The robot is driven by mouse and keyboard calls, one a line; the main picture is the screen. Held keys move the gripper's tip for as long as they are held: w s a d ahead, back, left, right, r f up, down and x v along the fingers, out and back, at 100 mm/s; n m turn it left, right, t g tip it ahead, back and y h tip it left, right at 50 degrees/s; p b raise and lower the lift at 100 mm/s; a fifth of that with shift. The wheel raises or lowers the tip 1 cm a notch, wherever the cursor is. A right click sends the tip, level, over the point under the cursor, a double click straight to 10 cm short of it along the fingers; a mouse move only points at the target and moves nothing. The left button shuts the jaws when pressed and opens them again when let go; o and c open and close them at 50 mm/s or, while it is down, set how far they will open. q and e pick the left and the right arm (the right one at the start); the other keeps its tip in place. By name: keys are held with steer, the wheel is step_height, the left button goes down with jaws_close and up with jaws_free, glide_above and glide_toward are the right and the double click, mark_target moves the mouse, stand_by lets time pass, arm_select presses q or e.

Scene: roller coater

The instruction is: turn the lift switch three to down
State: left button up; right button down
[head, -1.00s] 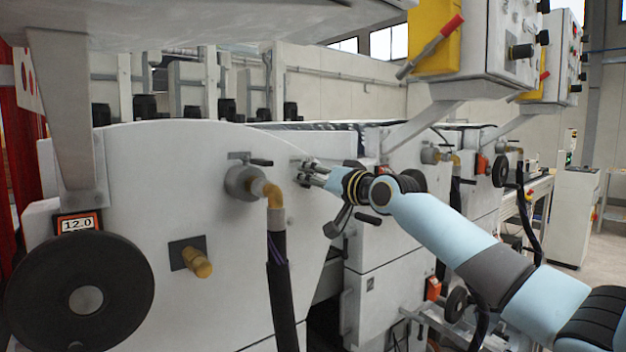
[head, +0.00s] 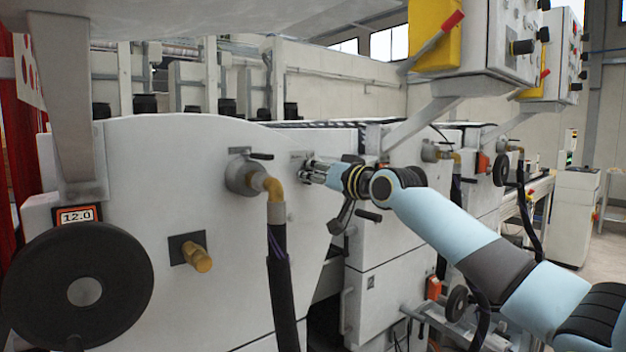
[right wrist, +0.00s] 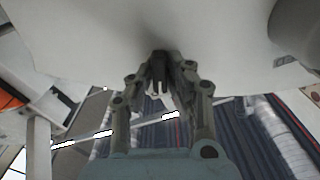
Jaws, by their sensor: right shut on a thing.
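My right gripper (head: 304,172) reaches the white side panel (head: 200,140) of the near machine, to the right of a pipe fitting. In the right wrist view its fingertips (right wrist: 162,62) meet at the panel, shut on a small dark switch (right wrist: 158,74). The fingers hide most of the switch, so I cannot tell which way it points. In the head view the switch is hidden by the gripper. My left gripper is not in view.
A grey pipe fitting with a brass elbow (head: 267,185) and a dark hose (head: 281,265) stand left of my right gripper. A brass knob (head: 198,259) and a large black handwheel (head: 125,285) are farther left. A black crank lever (head: 343,213) hangs just below my right wrist.

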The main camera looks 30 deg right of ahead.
steer(key=n+b, duration=0.6)
steer(key=n, duration=0.4)
steer(key=shift+a, duration=0.2)
steer(key=shift+n, duration=0.3)
steer(key=c, duration=1.3)
jaws_free()
steer(key=shift+s, duration=0.1)
steer(key=s, duration=0.7)
steer(key=shift+s+d, duration=0.15)
steer(key=shift+d, duration=0.1)
